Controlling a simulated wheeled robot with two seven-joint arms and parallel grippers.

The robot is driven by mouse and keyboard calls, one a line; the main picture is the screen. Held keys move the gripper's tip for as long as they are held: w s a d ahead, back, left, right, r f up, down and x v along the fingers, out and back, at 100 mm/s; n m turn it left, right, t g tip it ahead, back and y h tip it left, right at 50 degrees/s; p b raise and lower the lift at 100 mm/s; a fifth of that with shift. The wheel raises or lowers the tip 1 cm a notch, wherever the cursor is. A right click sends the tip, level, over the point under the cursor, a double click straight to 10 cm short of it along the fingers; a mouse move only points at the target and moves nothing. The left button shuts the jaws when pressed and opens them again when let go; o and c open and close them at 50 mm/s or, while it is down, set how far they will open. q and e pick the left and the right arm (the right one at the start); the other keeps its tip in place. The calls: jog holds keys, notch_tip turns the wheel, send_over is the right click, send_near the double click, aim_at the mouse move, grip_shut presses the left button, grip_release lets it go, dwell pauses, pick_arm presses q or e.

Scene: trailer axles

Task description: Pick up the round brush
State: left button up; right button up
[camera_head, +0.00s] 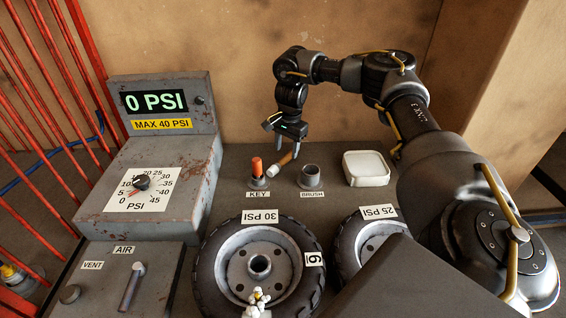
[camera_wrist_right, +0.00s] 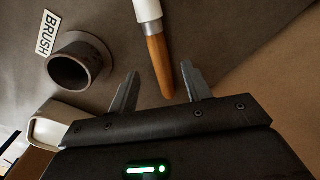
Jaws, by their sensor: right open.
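The round brush, with a wooden handle and a white end, lies on the dark bench between the key and the brush cup in the head view (camera_head: 285,160). In the right wrist view its wooden handle (camera_wrist_right: 158,62) shows between the two fingers. My right gripper (camera_head: 287,147) is open and empty above the handle, and it also shows in the right wrist view (camera_wrist_right: 161,69). I see a gap on both sides of the handle; whether the fingers are down at its height I cannot tell. My left gripper is not in view.
A round cup (camera_head: 310,176) labelled BRUSH stands right of the brush. An orange-topped key (camera_head: 257,168) stands to its left. A white box (camera_head: 366,168) is farther right. Two wheels (camera_head: 212,272) lie in front, and a gauge console (camera_head: 160,180) stands at left.

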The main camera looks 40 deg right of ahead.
aim_at(285, 158)
jog(key=f, duration=0.4)
jog(key=shift+w+a, duration=0.15)
jog(key=shift+w, duration=0.05)
jog(key=shift+c, duration=0.4)
grip_shut()
